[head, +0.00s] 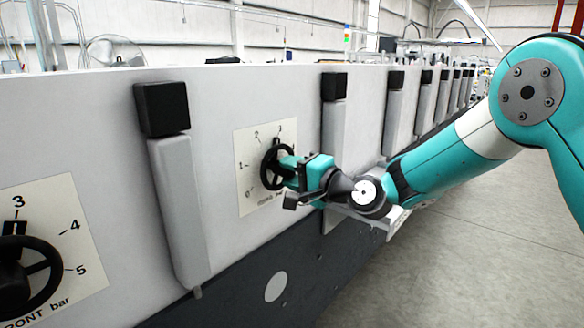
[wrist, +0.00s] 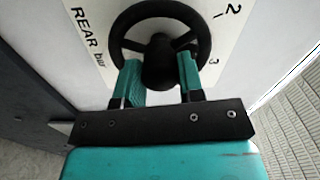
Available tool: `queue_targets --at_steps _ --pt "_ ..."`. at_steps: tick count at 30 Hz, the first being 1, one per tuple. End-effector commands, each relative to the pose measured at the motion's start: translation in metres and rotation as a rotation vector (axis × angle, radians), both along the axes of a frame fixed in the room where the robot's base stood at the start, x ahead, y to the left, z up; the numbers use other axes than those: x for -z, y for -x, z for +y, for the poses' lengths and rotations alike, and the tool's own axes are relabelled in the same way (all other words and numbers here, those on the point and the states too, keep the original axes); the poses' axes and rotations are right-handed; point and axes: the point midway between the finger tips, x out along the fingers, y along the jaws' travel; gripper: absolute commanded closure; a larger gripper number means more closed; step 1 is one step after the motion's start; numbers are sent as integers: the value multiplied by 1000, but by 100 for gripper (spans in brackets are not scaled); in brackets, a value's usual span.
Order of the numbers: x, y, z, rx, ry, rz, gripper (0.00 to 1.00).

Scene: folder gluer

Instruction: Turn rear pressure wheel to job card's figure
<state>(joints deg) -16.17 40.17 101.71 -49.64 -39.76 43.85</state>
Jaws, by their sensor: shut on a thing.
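The rear pressure wheel (head: 265,174) is a black handwheel on a pale dial plate (head: 246,147) on the machine's side, marked 0, 1, 2, 3 and further round. My gripper (head: 286,168) reaches it from the right and partly covers it. In the wrist view the wheel (wrist: 122,22) is at the top, beside the words REAR bar and the figures 2 and 3. There my gripper (wrist: 160,78) has one teal finger on each side of the black hub and is shut on it. No job card can be made out.
A second handwheel (head: 36,268), marked FRONT bar, is at the lower left with its pointer at 3. Grey upright covers with black caps (head: 162,108) stand out from the panel on both sides of the rear dial. The floor (head: 470,240) at the right is clear.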

Motion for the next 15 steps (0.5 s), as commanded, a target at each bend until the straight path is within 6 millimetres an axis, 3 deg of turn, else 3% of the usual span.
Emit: queue_targets --at_steps 15 --pt "-1 -1 0 1 -71 87 88"
